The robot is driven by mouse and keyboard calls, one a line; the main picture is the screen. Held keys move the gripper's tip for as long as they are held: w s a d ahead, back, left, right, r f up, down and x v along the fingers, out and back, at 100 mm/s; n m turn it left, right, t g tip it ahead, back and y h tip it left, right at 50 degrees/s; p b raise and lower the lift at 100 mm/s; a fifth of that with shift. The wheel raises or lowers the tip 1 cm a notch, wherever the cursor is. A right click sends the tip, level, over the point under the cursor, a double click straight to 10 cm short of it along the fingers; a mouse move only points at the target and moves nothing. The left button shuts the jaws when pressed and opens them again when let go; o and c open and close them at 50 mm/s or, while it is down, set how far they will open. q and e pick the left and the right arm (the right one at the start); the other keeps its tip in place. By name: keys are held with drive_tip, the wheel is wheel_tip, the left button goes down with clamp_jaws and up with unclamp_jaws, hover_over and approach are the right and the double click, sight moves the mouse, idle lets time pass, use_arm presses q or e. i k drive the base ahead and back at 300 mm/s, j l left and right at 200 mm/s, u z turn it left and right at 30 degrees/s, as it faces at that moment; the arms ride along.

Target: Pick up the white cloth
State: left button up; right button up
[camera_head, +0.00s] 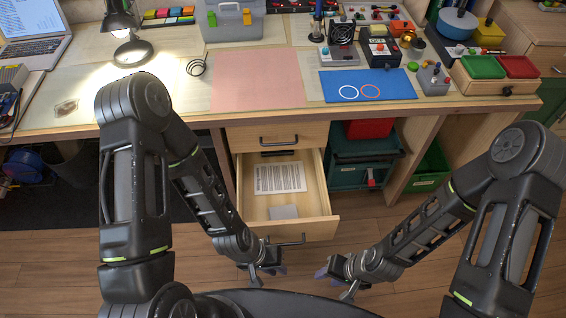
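A small pale grey-white folded square (283,212) lies flat near the front of the open wooden drawer (322,204); it looks like the cloth, though its material is hard to tell. A white printed sheet (280,177) lies behind it in the drawer. My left gripper (268,275) is in front of the drawer, low and near its handle, with fingers apart and nothing seen between them. Neither gripper touches the pale square.
The workbench above holds a pink mat (257,78), a blue mat (366,85) with two rings, a lamp (132,50) and a laptop (33,30). A wooden tray (493,87) holds green and red bins. A dark green toolbox (365,160) stands right of the drawer.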

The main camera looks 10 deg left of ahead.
sight(285, 212)
drive_tip(key=k+j, duration=0.2)
drive_tip(key=j, duration=0.2)
drive_tip(key=u, duration=1.1)
drive_tip(key=z, duration=1.05)
drive_tip(key=l+u, duration=0.15)
drive_tip(key=l, duration=0.35)
drive_tip(key=l+u, duration=0.15)
drive_tip(key=l, duration=0.4)
drive_tip(key=l+u, duration=0.15)
drive_tip(key=l, duration=0.35)
drive_tip(key=l+u, duration=0.1)
drive_tip(key=l, duration=0.4)
drive_tip(key=k+l+u, duration=0.15)
drive_tip(key=l, duration=0.35)
drive_tip(key=l+u, duration=0.15)
drive_tip(key=l, duration=0.35)
drive_tip(key=k+l+u, duration=0.15)
drive_tip(key=l, duration=0.3)
